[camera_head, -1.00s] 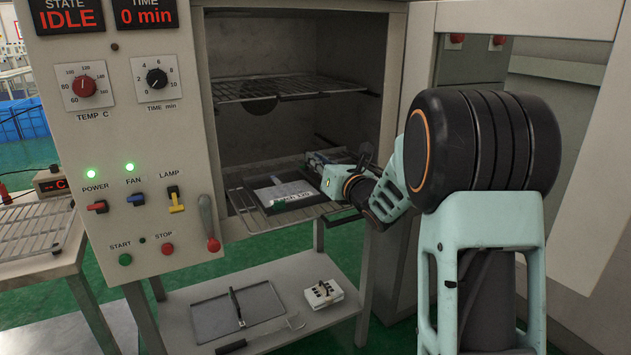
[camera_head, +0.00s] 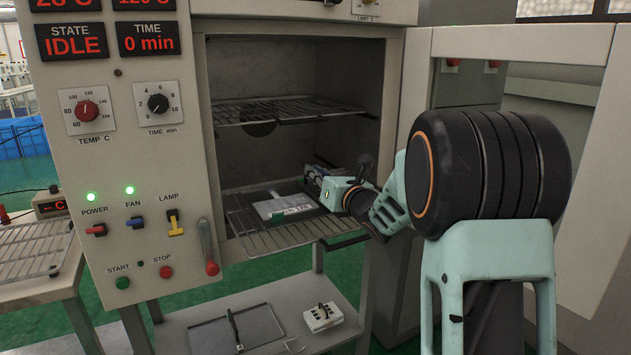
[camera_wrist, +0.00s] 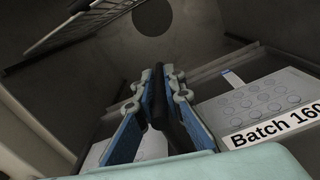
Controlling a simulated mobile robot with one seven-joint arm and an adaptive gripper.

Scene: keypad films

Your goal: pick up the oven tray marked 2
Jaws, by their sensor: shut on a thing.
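A dark, shallow tray (camera_head: 298,190) is inside the open oven, over its lower wire rack. It carries a pale sheet (camera_head: 283,207) and a label strip. In the wrist view the label (camera_wrist: 277,127) reads "Batch 160" in part. No number 2 is readable in either view. My gripper (camera_head: 316,178) reaches into the oven from the right. In the wrist view my gripper (camera_wrist: 157,75) has its blue-padded fingers shut on a dark upright handle (camera_wrist: 158,105), with pale sheets on both sides. The handle's base is hidden. I cannot tell whether the tray touches the rack.
The lower wire rack (camera_head: 300,234) sticks out of the oven and is bare in front. An upper rack (camera_head: 290,108) hangs above. A second tray (camera_head: 260,325) and a white block (camera_head: 322,317) lie on the shelf below. The control panel (camera_head: 120,160) is on the left.

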